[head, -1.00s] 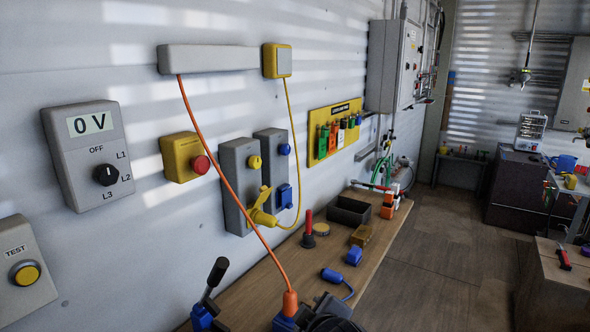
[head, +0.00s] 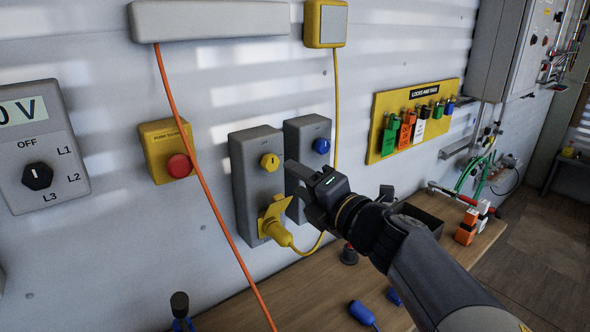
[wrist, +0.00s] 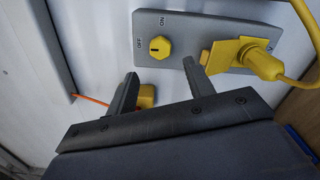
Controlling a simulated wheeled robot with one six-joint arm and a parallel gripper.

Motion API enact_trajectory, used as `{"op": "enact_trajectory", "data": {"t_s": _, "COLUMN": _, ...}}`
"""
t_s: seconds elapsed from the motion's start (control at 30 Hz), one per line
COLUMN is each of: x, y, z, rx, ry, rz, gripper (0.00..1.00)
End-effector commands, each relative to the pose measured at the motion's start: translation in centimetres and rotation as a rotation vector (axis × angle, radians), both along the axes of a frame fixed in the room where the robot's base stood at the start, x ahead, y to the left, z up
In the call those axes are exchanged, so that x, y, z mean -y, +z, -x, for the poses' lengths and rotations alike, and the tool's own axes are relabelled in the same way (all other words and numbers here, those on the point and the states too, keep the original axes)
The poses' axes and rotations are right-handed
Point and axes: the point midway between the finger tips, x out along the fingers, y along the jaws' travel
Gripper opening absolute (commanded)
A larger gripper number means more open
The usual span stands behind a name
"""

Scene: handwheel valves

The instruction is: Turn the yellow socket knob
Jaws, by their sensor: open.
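The yellow socket knob (head: 270,162) sits on the upper part of a grey socket box (head: 243,190) on the wall. In the wrist view the knob (wrist: 160,47) lies beyond my fingertips, between OFF and ON labels, its slot pointing toward OFF. A yellow plug (head: 278,229) is in the socket below the knob, under a yellow flap. My gripper (head: 296,182) is open and empty, just right of the knob in the head view. In the wrist view my gripper (wrist: 160,75) has its two fingers apart, with the knob ahead between them; they look clear of it.
A second grey box with a blue knob (head: 321,146) stands close on the right, partly hidden by my gripper. A red push button (head: 179,166) on a yellow box is to the left. The workbench (head: 270,301) is below.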

Motion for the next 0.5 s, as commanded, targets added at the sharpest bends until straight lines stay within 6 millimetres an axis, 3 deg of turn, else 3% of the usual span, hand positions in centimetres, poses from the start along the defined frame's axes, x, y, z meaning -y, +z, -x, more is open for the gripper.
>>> {"op": "enact_trajectory", "data": {"t_s": 0.5, "x": -3.4, "y": -0.2, "z": -5.0, "rx": -0.004, "ry": -0.001, "rz": -0.003, "gripper": 0.5}}
